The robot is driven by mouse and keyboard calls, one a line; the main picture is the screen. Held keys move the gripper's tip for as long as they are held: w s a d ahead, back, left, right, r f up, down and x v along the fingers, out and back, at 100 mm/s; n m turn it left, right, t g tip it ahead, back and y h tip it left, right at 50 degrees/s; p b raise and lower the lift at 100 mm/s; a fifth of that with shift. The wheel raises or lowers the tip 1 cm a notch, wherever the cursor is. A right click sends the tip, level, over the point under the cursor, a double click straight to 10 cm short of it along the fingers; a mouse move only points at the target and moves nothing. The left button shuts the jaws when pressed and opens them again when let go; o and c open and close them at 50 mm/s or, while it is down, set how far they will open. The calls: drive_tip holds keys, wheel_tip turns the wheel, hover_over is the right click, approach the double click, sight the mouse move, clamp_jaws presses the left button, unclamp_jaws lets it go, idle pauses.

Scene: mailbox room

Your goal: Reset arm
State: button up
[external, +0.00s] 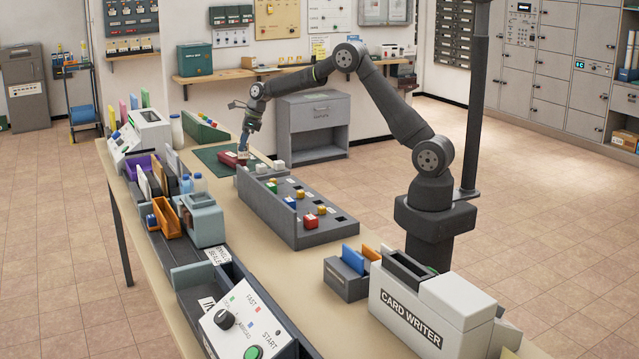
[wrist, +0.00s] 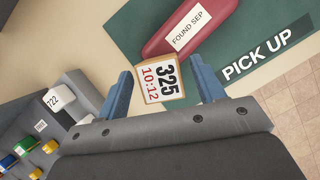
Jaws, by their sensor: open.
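My gripper (external: 243,150) is low over the far end of the table, by the green mat. In the wrist view my gripper (wrist: 164,95) is open, with its two blue fingers apart. A tag (wrist: 160,80) with "325" and "10:12" on it shows between the fingers, and I cannot tell whether they touch it. A red case (wrist: 188,28) labelled "FOUND SEP" lies on the green mat (wrist: 225,45), just beyond the tag. The red case also shows in the external view (external: 228,159). The mat is marked "PICK UP".
A grey sorting rack (external: 290,215) with several coloured blocks stands nearer along the table. A white block (wrist: 68,105) marked "722" sits at its edge. A card writer (external: 420,320), a control box (external: 240,325) and bins line the table. The floor at right is clear.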

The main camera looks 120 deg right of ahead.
wheel_tip(320, 180, down, 3)
drive_tip(key=shift+f, duration=0.15)
drive_tip(key=v, duration=1.3)
drive_tip(key=x, duration=1.2)
drive_tip(key=shift+w, duration=0.1)
drive_tip(key=shift+w+d, duration=0.15)
wheel_tip(320, 180, up, 4)
drive_tip(key=s+r, duration=0.7)
drive_tip(key=s, duration=0.5)
wheel_tip(320, 180, up, 11)
drive_tip(key=w, duration=0.1)
drive_tip(key=w+a+n+y, duration=0.1)
drive_tip(key=w+a+n, duration=0.2)
drive_tip(key=w+a, duration=0.7)
drive_tip(key=w+a+n+y, duration=0.1)
drive_tip(key=w+a+n, duration=0.3)
drive_tip(key=w+a, duration=0.6)
drive_tip(key=w, duration=0.4)
drive_tip(key=shift+w+y, duration=0.3)
drive_tip(key=shift+y, duration=0.1)
